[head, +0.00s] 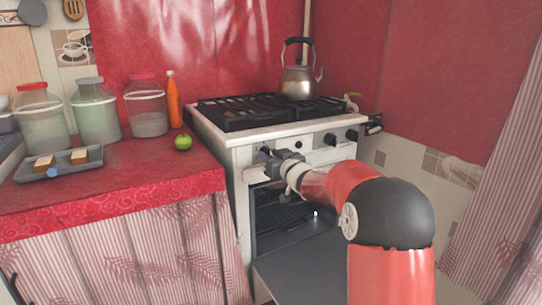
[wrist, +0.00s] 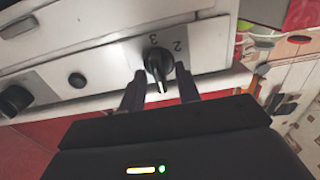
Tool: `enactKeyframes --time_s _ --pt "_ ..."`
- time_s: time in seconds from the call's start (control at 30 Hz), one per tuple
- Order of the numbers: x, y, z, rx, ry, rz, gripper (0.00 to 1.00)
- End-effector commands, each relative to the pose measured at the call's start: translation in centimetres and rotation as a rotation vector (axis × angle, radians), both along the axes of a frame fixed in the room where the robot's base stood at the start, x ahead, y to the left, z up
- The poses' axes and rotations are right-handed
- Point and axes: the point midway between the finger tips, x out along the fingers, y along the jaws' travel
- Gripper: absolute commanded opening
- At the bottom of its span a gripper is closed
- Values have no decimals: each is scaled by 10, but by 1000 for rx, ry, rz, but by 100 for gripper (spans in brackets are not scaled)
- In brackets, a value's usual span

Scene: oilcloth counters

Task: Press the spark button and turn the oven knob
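The oven knob (wrist: 159,64) is black with a pale pointer line, on the white stove panel with the numbers 2 and 3 beside it. My gripper (wrist: 160,76) has its two dark fingers apart, one on each side of this knob, with small gaps visible; it is open. In the head view my gripper (head: 268,157) is at the left end of the stove front, and the arm hides most of the knob there. A small round black button (wrist: 77,80), likely the spark button, sits beside the knob in the wrist view, untouched.
Another black knob (wrist: 15,100) lies beyond the button. The oven door (head: 300,268) hangs open below my arm. A kettle (head: 298,82) stands on the stove grate (head: 250,112). The left counter (head: 120,185) holds jars, an orange bottle (head: 173,100), a green apple (head: 183,142) and a tray (head: 85,163).

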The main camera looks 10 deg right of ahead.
Motion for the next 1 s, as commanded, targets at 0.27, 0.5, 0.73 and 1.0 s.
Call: enactKeyframes --time_s 0.27,0.5,0.73,1.0 --pt "1 0 0 0 0 -1 28" --pt "1 0 0 0 0 -1 0" --pt "0 0 0 -8 -2 -1 0" --pt "0 0 -2 -97 -33 -1 0"
